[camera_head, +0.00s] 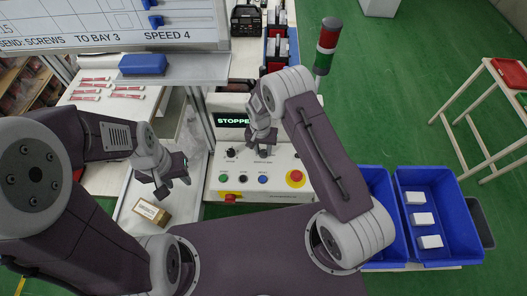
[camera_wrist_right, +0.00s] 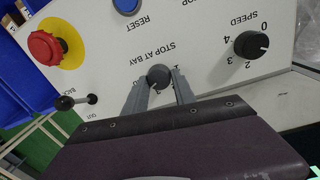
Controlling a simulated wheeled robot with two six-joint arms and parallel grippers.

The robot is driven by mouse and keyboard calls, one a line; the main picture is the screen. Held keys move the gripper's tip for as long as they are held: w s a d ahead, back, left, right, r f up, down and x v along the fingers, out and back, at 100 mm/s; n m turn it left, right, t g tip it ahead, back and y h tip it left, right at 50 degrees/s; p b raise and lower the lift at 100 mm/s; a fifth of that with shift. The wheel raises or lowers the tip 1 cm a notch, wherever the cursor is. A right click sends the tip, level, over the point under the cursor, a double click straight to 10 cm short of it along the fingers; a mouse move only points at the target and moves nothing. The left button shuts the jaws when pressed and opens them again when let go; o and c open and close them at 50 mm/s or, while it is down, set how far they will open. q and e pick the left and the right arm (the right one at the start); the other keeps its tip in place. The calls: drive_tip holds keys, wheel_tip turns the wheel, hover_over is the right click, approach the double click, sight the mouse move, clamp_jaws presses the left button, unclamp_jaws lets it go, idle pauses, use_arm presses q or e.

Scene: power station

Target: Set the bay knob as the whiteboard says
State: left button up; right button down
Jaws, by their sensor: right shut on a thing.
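The whiteboard (camera_head: 120,20) at the upper left reads in part "SCREWS TO BAY 3 SPEED 4". The white control panel (camera_head: 277,183) stands in the middle under a display (camera_head: 232,120) with green "STOPPE…" lettering, its end hidden by my right arm. My right gripper (camera_head: 264,152) is at the panel. In the right wrist view its fingers are shut on the bay knob (camera_wrist_right: 158,75), a dark knob under "STOP AT BAY". Its pointer setting is not clear. The speed knob (camera_wrist_right: 251,44) is beside it. My left gripper (camera_head: 173,188) is open and empty above a cardboard box (camera_head: 152,210).
A red emergency button (camera_head: 295,178) is at the panel's right; it shows in the wrist view (camera_wrist_right: 45,47) near a small lever (camera_wrist_right: 75,101). Blue bins (camera_head: 465,240) with white boxes stand at the right. A signal lamp (camera_head: 327,45) rises behind.

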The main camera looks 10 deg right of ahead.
sight(262, 153)
drive_tip(key=n+b, duration=0.1)
drive_tip(key=n, duration=0.2)
drive_tip(key=shift+a+n+b, duration=0.1)
drive_tip(key=shift+n+b, duration=0.45)
drive_tip(key=shift+n, duration=1.25)
drive_tip(key=c, duration=1)
unclamp_jaws()
drive_tip(key=shift+c, duration=0.2)
drive_tip(key=shift+s, duration=0.1)
wheel_tip(262, 153, up, 9)
drive_tip(key=b, duration=0.2)
drive_tip(key=shift+a, duration=0.25)
